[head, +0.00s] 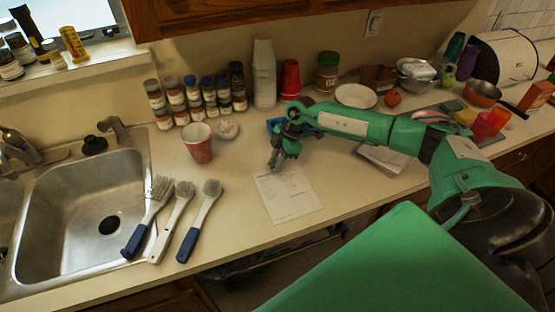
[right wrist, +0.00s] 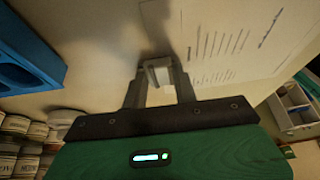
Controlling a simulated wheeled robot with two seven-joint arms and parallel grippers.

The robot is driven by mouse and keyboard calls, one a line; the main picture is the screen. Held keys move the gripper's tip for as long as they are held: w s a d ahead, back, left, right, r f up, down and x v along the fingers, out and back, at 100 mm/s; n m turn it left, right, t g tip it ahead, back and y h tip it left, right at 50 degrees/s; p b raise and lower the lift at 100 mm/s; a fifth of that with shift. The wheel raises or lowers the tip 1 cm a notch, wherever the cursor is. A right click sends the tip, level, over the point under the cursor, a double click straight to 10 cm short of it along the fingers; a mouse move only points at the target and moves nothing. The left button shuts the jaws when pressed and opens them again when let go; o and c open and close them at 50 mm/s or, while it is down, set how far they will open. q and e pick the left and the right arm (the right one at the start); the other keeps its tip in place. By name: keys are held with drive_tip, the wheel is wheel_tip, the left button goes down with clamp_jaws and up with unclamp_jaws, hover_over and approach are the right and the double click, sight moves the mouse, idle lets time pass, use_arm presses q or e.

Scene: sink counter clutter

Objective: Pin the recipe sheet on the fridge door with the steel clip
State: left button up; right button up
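The white recipe sheet (head: 288,193) lies flat on the counter, printed side up. It also shows at the upper right in the right wrist view (right wrist: 225,45). My right gripper (head: 275,162) points down at the sheet's far left edge. In the right wrist view, a small pale grey, squarish piece (right wrist: 158,72) shows between its fingertips. It may be the steel clip; I cannot tell whether the fingers press on it. My left gripper is not in view. No fridge door shows.
A red patterned cup (head: 198,142) and several brushes (head: 178,210) stand or lie left of the sheet, beside the sink (head: 85,205). Spice jars (head: 194,102) line the wall. The counter around the sheet's front is clear.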

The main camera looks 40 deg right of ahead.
idle(0.4)
drive_tip(key=shift+r, duration=0.1)
drive_tip(key=shift+r+p, duration=0.3)
drive_tip(key=shift+p, duration=0.05)
wheel_tip(320, 180, up, 11)
drive_tip(key=p, duration=0.9)
drive_tip(key=shift+r+p, duration=0.15)
drive_tip(key=shift+p, duration=0.2)
idle(1.1)
drive_tip(key=shift+s+r, duration=0.1)
